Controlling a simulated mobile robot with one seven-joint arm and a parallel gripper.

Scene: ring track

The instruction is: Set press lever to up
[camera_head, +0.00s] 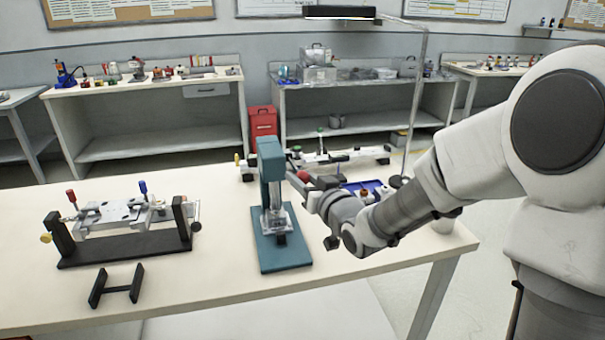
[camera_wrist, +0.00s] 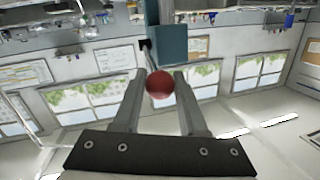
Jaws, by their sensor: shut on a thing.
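The teal press (camera_head: 270,165) stands on the table on a teal base, near the front edge. Its lever ends in a red ball knob (camera_head: 303,175), just right of the press's upper column. My gripper (camera_head: 303,181) reaches in from the right and is shut on the red knob. In the wrist view the red knob (camera_wrist: 160,84) sits between the tips of my gripper (camera_wrist: 164,78), with the teal press head (camera_wrist: 172,45) close beyond it. The lever's rod is mostly hidden in the head view, so I cannot tell its exact angle.
A black-framed fixture (camera_head: 125,245) with red and blue handles stands left of the press. A small black H-shaped piece (camera_head: 117,287) lies before it. Behind the press are a long rail fixture (camera_head: 335,157) and a blue tray (camera_head: 368,187).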

